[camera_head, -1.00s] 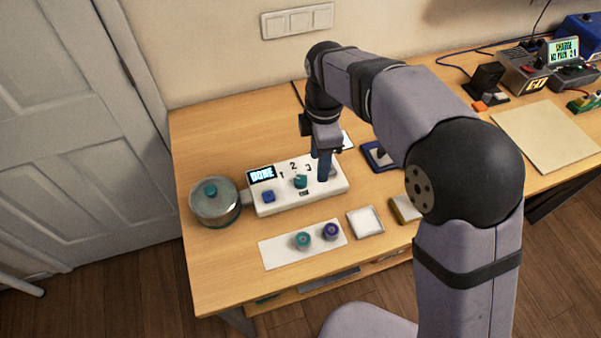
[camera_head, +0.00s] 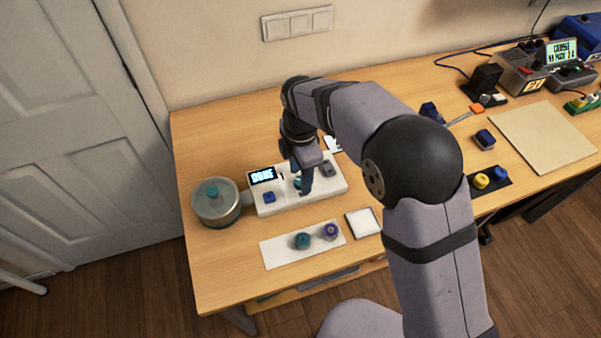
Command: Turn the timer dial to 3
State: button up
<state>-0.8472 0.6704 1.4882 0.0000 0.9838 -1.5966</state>
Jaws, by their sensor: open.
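The white timer box (camera_head: 270,209) stands on the desk with a lit display (camera_head: 262,177) that seems to read DONE. A blue button (camera_head: 268,197) sits on its left part and a grey part (camera_head: 328,169) on its right. The teal dial (camera_head: 297,183) is mostly hidden behind my gripper, so its pointer cannot be read. The numbers around it are largely covered too. My gripper (camera_head: 304,190) is open and points down at the dial. I cannot tell whether the fingers touch it.
A round metal pot (camera_head: 216,205) with a teal knob stands left of the box. In front, a white mat (camera_head: 275,253) bears a teal knob (camera_head: 302,241) and a purple knob (camera_head: 330,232). A white square tray (camera_head: 363,223) lies to their right.

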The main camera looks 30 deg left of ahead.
jog(key=shift+f, duration=0.55)
jog(key=c, duration=1)
jog(key=shift+c, duration=0.2)
